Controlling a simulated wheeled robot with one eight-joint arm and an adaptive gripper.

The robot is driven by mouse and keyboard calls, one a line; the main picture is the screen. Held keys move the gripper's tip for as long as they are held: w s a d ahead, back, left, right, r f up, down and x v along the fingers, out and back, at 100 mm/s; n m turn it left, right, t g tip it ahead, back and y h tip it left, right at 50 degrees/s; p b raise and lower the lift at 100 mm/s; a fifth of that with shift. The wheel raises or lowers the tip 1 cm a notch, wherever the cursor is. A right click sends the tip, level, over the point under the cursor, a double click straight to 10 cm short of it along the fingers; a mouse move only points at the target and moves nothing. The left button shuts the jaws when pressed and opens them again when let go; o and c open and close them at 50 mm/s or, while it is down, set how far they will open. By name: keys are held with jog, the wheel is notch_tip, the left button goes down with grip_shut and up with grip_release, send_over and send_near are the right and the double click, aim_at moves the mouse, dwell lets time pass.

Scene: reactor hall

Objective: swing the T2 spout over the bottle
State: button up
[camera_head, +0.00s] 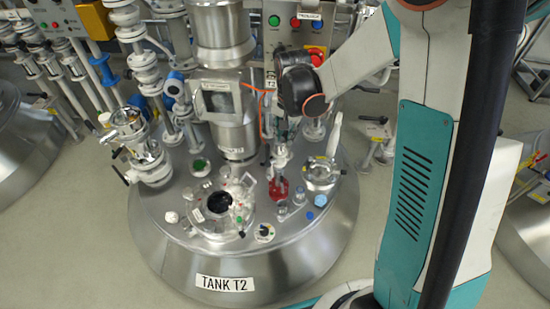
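Tank T2 is a wide steel vessel with a TANK T2 label (225,283) on its front. My gripper (283,165) points down over the right middle of its lid, below my black wrist. The fingers are small and blend with the metal fittings, so I cannot tell whether they are open or hold anything. Something red (279,190), possibly a bottle with red contents, stands on the lid just below my gripper. Small clear glassware (282,209) is in front of it. I cannot pick out the T2 spout with certainty among the fittings.
An open round port (219,203) with clamps lies left of my gripper. A steel-capped port (320,174) is to the right. Valve piping (150,160) crowds the left. A control panel (297,22) with buttons stands behind. Floor in front is clear.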

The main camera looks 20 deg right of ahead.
jog(key=m+g, duration=0.1)
jog(key=m, duration=0.1)
send_near(282, 177)
notch_tip(282, 177, down, 9)
jog(key=b, duration=0.6)
jog(key=shift+w+a+f, duration=0.1)
jog(key=shift+f, duration=0.15)
grip_shut()
